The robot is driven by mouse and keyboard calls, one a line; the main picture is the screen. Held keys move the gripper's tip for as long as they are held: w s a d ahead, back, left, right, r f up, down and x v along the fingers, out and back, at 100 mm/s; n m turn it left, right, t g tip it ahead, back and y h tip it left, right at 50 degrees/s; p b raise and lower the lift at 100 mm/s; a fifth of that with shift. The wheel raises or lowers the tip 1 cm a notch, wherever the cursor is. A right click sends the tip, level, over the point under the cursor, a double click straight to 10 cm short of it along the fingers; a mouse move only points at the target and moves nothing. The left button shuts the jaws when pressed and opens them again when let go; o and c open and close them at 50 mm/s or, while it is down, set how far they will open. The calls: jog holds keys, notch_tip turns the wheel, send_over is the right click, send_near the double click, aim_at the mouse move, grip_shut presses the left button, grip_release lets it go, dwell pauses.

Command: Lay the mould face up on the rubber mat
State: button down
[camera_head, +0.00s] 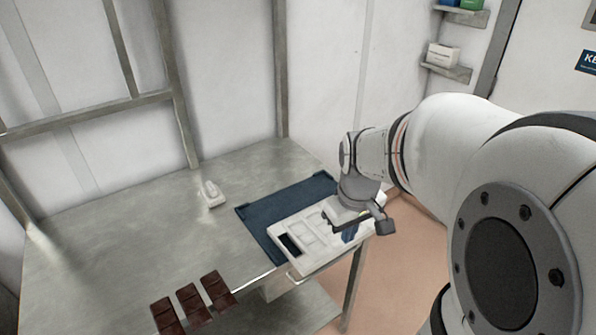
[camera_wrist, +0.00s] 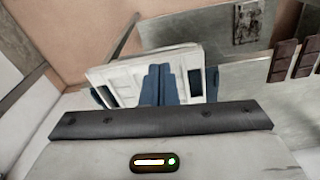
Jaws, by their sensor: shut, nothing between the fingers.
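The mould (camera_head: 313,233) is a white rectangular plate with shallow rectangular panels and a dark slot near its left end. It lies across the front part of the dark blue rubber mat (camera_head: 258,215), with the mat's rear strip bare, and its front edge reaches the table's front edge. The panelled side is up. In the wrist view the mould (camera_wrist: 118,74) shows a dark slot at each end. My gripper (camera_head: 350,232) is over the right part of the mould, pointing down. Its blue fingers (camera_wrist: 158,82) are together and empty; I cannot tell whether they touch the mould.
The metal table (camera_head: 130,235) is mostly clear to the left. A small white object (camera_head: 211,194) stands behind the mat's left end. Three dark brown bars (camera_head: 190,303) lie at the front left. A wall and metal posts close the back. Shelves (camera_head: 447,70) hang at the back right.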

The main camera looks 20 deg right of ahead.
aim_at(341, 242)
jog(key=w+d+f+n+g, duration=0.1)
jog(key=w+d+f+n, duration=0.15)
jog(key=d+f, duration=0.3)
jog(key=shift+m, duration=0.45)
jog(key=w+f, duration=0.1)
jog(key=f, duration=0.2)
jog(key=w+f+p, duration=0.1)
jog(key=f, duration=0.2)
jog(key=w+f+p, duration=0.1)
jog(key=w+f, duration=0.1)
jog(key=f, duration=0.1)
jog(key=shift+a+f, duration=0.2)
jog(key=shift+a, duration=0.15)
jog(key=w, duration=0.1)
jog(key=w+a, duration=0.1)
jog(key=w, duration=0.1)
jog(key=shift+w+a+b, duration=0.1)
jog(key=shift+w+b, duration=0.1)
jog(key=shift+b, duration=0.2)
jog(key=shift+s, duration=0.15)
